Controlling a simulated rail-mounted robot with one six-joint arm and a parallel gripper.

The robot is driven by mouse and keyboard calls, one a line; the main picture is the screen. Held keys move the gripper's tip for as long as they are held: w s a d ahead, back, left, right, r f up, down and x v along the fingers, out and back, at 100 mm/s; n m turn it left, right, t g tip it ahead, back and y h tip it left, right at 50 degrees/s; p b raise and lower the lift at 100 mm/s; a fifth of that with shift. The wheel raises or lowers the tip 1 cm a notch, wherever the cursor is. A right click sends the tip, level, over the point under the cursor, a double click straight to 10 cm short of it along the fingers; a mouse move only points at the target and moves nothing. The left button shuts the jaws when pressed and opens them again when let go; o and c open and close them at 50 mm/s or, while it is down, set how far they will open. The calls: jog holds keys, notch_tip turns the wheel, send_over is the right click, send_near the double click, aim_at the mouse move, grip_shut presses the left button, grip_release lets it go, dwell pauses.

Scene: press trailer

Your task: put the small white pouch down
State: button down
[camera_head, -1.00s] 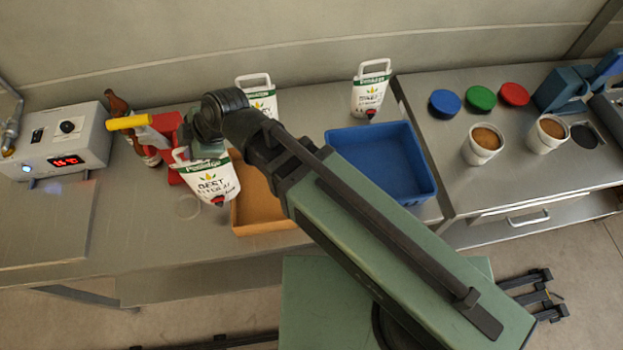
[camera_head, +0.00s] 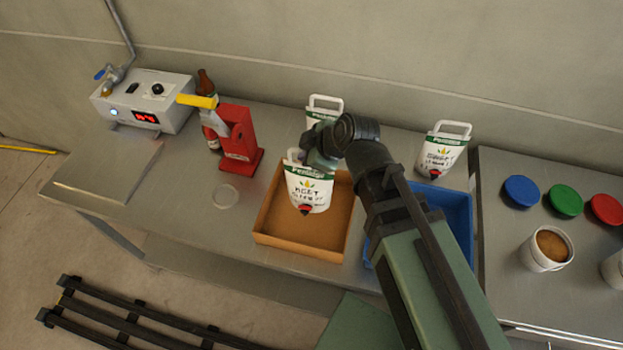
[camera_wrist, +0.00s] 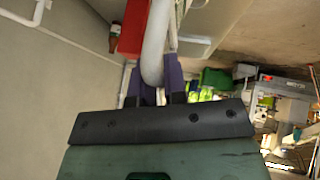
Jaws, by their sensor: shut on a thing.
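A small white pouch (camera_head: 309,190) with a green band, printed lettering, a red spout and a white loop handle hangs upright in my gripper (camera_head: 296,158). The pouch appears over the tan tray (camera_head: 262,241) in the head view; its exact height above the tray I cannot tell. My gripper is shut on the pouch at its handle. In the wrist view the white handle (camera_wrist: 154,45) passes by the dark fingers of my gripper (camera_wrist: 158,82). My wrist and arm cover part of the tray's right side.
A similar pouch (camera_head: 325,105) stands behind the tray, partly hidden, and another (camera_head: 441,155) stands behind the blue bin (camera_head: 459,210). A red press (camera_head: 238,140) with a yellow handle and a brown bottle (camera_head: 207,85) stand left. A grey control box (camera_head: 150,100) is further left.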

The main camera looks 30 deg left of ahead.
aim_at(309, 174)
notch_tip(309, 174, down, 6)
jog(key=b, duration=0.4)
jog(key=shift+b, duration=0.4)
jog(key=shift+r, duration=0.2)
jog(key=shift+f, duration=0.2)
jog(key=c, duration=1.2)
grip_release()
jog(key=shift+o, duration=0.2)
jog(key=shift+d, duration=0.1)
jog(key=shift+r, duration=0.1)
